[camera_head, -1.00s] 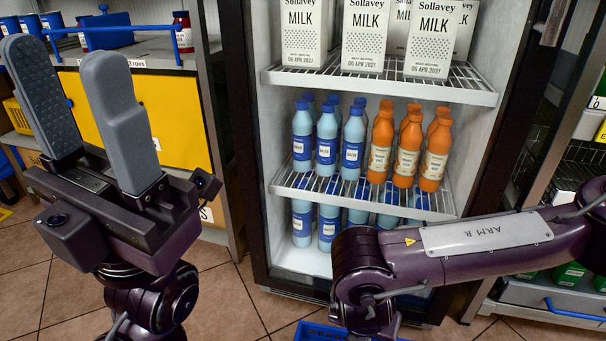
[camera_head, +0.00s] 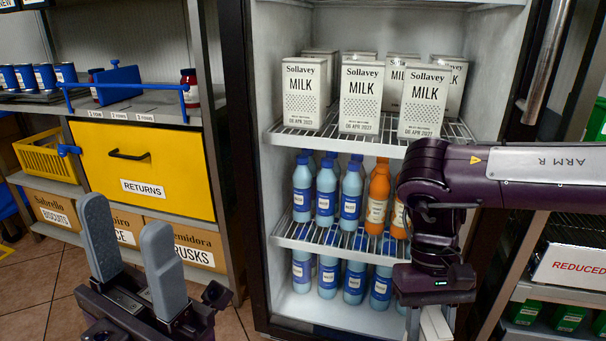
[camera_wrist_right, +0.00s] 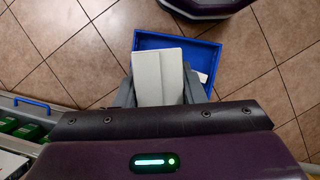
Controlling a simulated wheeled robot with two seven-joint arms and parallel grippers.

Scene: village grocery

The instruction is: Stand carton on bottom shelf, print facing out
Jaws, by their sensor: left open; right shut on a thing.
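A white carton (camera_wrist_right: 159,78) is between the fingers of my right gripper (camera_wrist_right: 160,92), seen from above in the right wrist view; its printed face does not show. In the head view the carton (camera_head: 436,324) shows only partly at the bottom edge, below my right wrist, in front of the fridge. The bottom shelf (camera_head: 335,316) of the open fridge holds several blue bottles at the left and middle; my right arm hides its right part.
Several milk cartons (camera_head: 361,97) stand on the upper wire shelf, prints facing out. Blue and orange bottles (camera_head: 326,190) fill the middle shelf. A blue crate (camera_wrist_right: 205,55) lies on the floor below the carton. A yellow returns drawer (camera_head: 146,168) is at the left.

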